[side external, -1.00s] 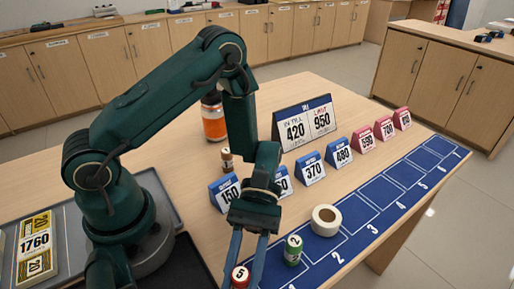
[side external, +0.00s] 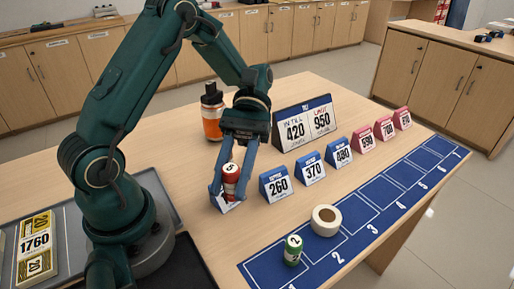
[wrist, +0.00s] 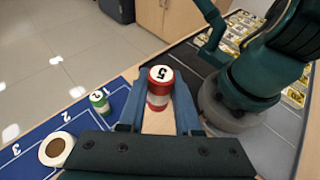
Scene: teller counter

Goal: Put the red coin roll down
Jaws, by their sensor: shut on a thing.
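The red coin roll (side external: 231,180), with a white band and a 5 on its white top, is held upright between the fingers of my gripper (side external: 231,186). The roll also shows in the wrist view (wrist: 159,88), with my gripper (wrist: 158,100) shut on its sides. In the side view the roll is in front of the leftmost blue price card (side external: 222,204) and hides most of it. I cannot tell whether its base touches the table (side external: 215,240).
A green coin roll (side external: 292,250) and a white tape ring (side external: 326,220) stand at the blue numbered strip (side external: 383,194). Blue cards, such as 260 (side external: 276,184), and pink cards (side external: 384,129) form a row. An orange bottle (side external: 212,118) and the large 420/950 sign (side external: 306,124) stand behind.

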